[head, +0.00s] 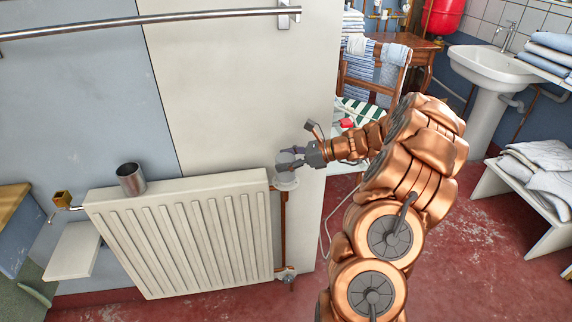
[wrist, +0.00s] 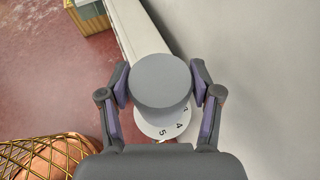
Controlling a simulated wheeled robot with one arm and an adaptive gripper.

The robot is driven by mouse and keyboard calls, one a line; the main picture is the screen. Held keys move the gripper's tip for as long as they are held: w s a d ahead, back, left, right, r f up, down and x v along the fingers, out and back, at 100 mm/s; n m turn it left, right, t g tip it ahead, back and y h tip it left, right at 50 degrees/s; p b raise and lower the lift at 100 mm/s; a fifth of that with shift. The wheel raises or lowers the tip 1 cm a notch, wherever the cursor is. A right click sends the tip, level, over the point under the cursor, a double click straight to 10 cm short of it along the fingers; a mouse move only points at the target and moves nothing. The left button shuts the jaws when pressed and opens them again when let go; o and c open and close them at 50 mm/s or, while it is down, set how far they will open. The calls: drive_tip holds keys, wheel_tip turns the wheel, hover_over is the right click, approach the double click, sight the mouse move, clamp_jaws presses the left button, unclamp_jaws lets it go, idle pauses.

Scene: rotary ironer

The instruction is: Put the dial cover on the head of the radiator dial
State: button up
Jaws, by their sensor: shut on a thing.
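The dial cover (wrist: 161,80) is a plain grey round cap, and my gripper (wrist: 160,88) is shut on its sides. In the wrist view, the white radiator dial (wrist: 166,124) shows below the cap, with a few numbers on its rim. The cap hides the rest of the dial and its head. In the head view, my gripper (head: 296,156) holds the grey cover (head: 285,160) right over the white dial (head: 287,182), at the radiator's top right corner. I cannot tell whether the cover touches the dial or is just above it.
The white radiator (head: 190,225) stands against the wall, with a metal cup (head: 131,180) on its left end. A brown pipe (head: 283,225) runs down below the dial. A metal rail (head: 160,18) crosses the wall above. A wire basket (wrist: 45,157) shows at lower left in the wrist view.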

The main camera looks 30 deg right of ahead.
drive_tip(key=shift+f, duration=0.8)
drive_tip(key=shift+f, duration=0.25)
drive_tip(key=o, duration=0.9)
